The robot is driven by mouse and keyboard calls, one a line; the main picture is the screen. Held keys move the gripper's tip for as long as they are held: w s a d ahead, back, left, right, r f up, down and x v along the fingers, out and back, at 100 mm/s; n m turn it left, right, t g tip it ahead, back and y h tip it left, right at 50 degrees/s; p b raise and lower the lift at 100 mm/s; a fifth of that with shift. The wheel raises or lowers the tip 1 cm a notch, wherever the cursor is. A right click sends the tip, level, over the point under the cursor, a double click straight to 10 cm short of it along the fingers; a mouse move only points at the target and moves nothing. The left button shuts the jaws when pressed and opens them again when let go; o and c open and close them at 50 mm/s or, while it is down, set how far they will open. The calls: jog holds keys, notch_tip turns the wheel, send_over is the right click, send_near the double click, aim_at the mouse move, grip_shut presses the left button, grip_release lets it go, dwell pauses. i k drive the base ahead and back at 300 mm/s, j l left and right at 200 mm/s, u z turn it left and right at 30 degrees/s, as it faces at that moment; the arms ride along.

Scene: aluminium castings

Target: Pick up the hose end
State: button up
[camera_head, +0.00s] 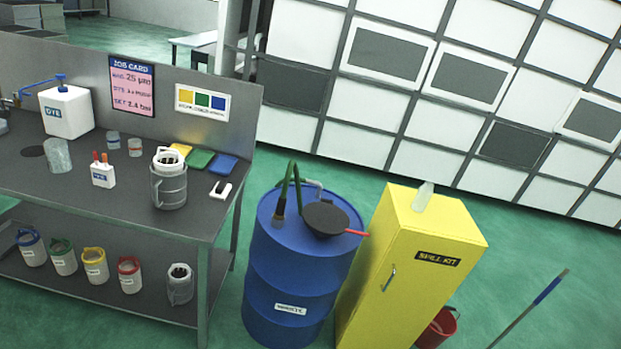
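A green hose (287,178) arches over the top of the blue drum (290,265) near the middle of the view. Its darker, brownish hose end (280,210) hangs down on the left side of the drum top, close to the rim; I cannot tell whether it touches the lid. A grey pipe fitting stands by the hose on the drum top. A black round funnel or pan (325,217) with a red handle sits just right of the hose end. My gripper does not show in this view.
A grey workbench (110,205) with a beaker, a white jug (66,110) and a metal can (169,182) stands left of the drum. A yellow spill kit cabinet (385,270) stands close on its right. A red bucket (437,328) and a blue-gripped pole (535,302) are farther right.

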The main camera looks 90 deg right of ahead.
aim_at(278, 215)
jog(key=z, duration=2.2)
jog(key=u, duration=0.5)
jog(key=l+u, duration=0.15)
jog(key=u, duration=0.35)
jog(key=l+u, duration=0.1)
jog(key=u, duration=0.9)
jog(key=l+u, duration=0.1)
jog(key=u, duration=0.4)
jog(key=k+u, duration=0.1)
jog(key=u, duration=0.4)
jog(key=l+u, duration=0.1)
jog(key=u, duration=0.4)
jog(key=k+u, duration=0.25)
jog(key=u, duration=0.15)
jog(key=k+u, duration=0.25)
jog(key=u, duration=0.15)
jog(key=k+j+u, duration=0.1)
jog(key=k+u, duration=0.15)
jog(key=u, duration=0.2)
jog(key=k+j+u, duration=0.15)
jog(key=k+j, duration=0.45)
jog(key=k, duration=0.15)
jog(key=z, duration=2.15)
